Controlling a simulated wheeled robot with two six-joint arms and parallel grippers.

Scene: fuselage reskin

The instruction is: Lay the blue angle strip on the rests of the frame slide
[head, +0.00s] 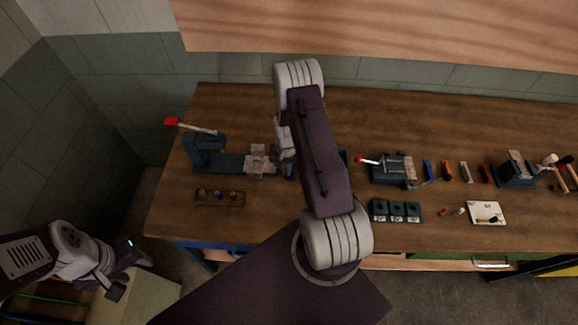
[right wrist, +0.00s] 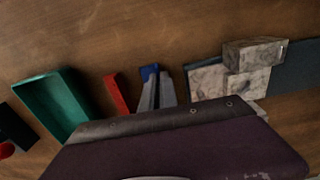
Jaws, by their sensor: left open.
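The frame slide (head: 228,164) is a dark blue rail at the left of the bench, with mottled grey blocks (head: 258,161) on it. They also show at the right of the right wrist view (right wrist: 235,72). A small blue piece (right wrist: 150,71), possibly the angle strip, shows at the grey fingertips of my right gripper (right wrist: 155,88). Whether the fingers close on it or stand over it is unclear. In the head view my right arm hides that gripper. My left gripper (head: 130,274) is open and empty, low at the left, off the bench.
A green tray (right wrist: 58,103) and a red strip (right wrist: 117,93) lie beside my right gripper. A small rack (head: 219,198) is in front of the slide. A red-handled fixture (head: 392,168), black blocks (head: 396,211) and another blue piece (head: 429,171) stand further right.

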